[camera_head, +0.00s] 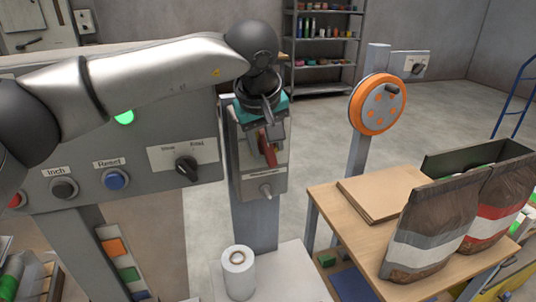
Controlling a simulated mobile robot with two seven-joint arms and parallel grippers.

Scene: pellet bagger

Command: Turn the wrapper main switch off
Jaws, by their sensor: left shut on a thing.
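A grey switch box (246,178) with a red handle (268,150) on its front stands on a grey post in the middle of the picture. My left gripper (267,128) reaches down to the box from above and is shut on the red handle, which slants under the fingertips. Part of the handle and the top of the box are hidden by the gripper. A label below the handle is too small to read, and a small grey lever (265,191) sits under it. My right gripper is not in view.
A control panel (140,150) with several buttons and a black selector knob (187,168) stands to the left. A white roll (238,272) stands in front of the post. At right are a wooden table (335,208) with filled bags (432,228) and an orange wheel (378,103) on a post.

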